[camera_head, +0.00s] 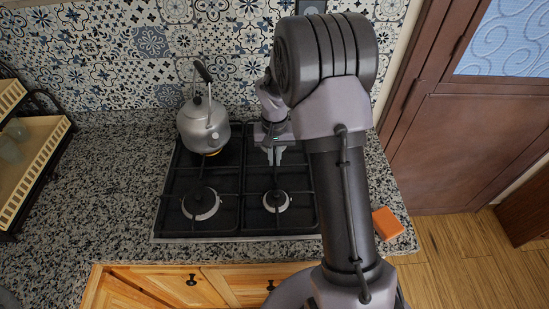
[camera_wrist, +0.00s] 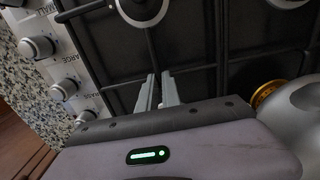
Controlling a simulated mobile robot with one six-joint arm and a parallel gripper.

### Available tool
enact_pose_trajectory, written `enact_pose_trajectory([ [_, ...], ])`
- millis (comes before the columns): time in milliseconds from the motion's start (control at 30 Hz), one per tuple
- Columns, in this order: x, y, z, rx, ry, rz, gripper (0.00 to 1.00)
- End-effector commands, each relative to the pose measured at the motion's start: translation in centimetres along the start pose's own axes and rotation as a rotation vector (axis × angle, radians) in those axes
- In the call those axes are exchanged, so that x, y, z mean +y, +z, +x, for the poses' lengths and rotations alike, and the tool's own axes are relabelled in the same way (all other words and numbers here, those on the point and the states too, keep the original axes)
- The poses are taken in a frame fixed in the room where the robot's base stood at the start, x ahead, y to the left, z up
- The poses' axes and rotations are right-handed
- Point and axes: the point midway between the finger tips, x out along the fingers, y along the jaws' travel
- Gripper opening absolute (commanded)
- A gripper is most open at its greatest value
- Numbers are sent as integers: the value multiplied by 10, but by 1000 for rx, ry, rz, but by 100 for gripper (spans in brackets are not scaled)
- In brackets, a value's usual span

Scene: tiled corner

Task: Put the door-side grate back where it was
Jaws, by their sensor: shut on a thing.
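The door-side grate (camera_head: 276,180) is the black bar frame over the right half of the hob. It appears to lie over the burners there; I cannot tell whether it is fully seated. My gripper (camera_head: 274,157) is low over the rear part of this grate. In the wrist view my gripper (camera_wrist: 158,92) has its two pale fingers close together, shut on a dark bar of the grate (camera_wrist: 149,45). The exact contact is partly hidden between the fingers. My arm covers the right edge of the hob in the head view.
A silver kettle (camera_head: 203,124) stands on the left rear burner, close to my gripper; it also shows in the wrist view (camera_wrist: 297,112). An orange block (camera_head: 388,223) lies on the counter at right. A tiled wall (camera_head: 130,55) rises behind. The brown door (camera_head: 460,145) is at right.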

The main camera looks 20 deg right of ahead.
Motion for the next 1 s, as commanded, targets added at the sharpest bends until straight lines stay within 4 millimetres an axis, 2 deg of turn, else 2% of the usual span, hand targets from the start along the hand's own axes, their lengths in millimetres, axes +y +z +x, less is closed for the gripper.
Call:
enact_pose_trajectory([
  [33,0,0,1,0,0,0,12],
  [133,0,0,1,-1,0,0,30],
  [467,0,0,-4,0,0,0,30],
  [567,0,-1,-24,2,-1,1,30],
  [800,0,0,-93,2,-1,1,30],
  [1000,0,1,-122,1,-1,0,30],
])
